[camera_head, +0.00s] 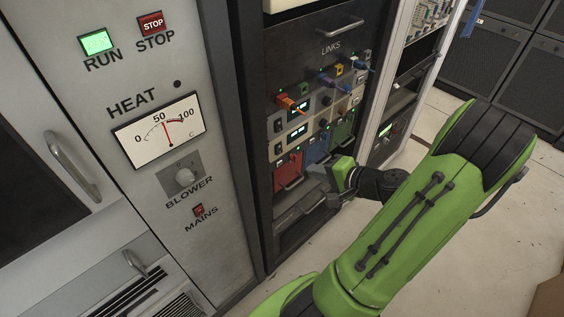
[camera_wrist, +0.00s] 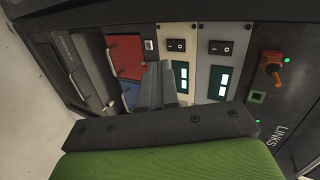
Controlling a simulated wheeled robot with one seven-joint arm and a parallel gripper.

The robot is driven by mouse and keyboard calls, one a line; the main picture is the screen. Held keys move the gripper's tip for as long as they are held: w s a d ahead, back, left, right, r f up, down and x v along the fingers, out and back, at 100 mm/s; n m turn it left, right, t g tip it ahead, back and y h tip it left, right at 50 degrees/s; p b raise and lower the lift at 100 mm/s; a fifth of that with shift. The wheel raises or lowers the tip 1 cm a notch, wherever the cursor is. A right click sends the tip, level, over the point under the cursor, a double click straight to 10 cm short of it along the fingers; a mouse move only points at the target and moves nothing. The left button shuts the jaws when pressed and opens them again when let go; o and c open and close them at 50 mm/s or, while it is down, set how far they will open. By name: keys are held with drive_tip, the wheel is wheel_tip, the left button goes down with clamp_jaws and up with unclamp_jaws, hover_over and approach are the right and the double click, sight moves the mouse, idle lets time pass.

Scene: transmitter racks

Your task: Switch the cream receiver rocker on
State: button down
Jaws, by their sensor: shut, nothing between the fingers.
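My gripper (camera_head: 317,172) is shut and empty in front of the lower rack. In the wrist view its fingers (camera_wrist: 159,84) point at the panels, left of that rocker and apart from it.
Red (camera_head: 288,172) and blue (camera_head: 317,147) modules with handles lie below. An orange plug (camera_head: 287,101) sticks out above. The grey cabinet (camera_head: 225,230) stands left; open floor lies right.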

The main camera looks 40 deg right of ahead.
drive_tip(key=shift+s+d+f+m+t+h, duration=0.15)
drive_tip(key=shift+s+d+m+h, duration=0.15)
drive_tip(key=shift+d, duration=0.15)
drive_tip(key=shift+s+d+f+m+t+h, duration=0.1)
drive_tip(key=shift+s+d+m+t+h, duration=0.15)
drive_tip(key=shift+d, duration=0.2)
drive_tip(key=shift+w, duration=0.15)
drive_tip(key=b, duration=0.2)
approach(281, 153)
drive_tip(key=x, duration=0.6)
drive_tip(key=shift+w+f, duration=0.15)
drive_tip(key=shift+w, duration=0.1)
drive_tip(key=shift+a, duration=0.1)
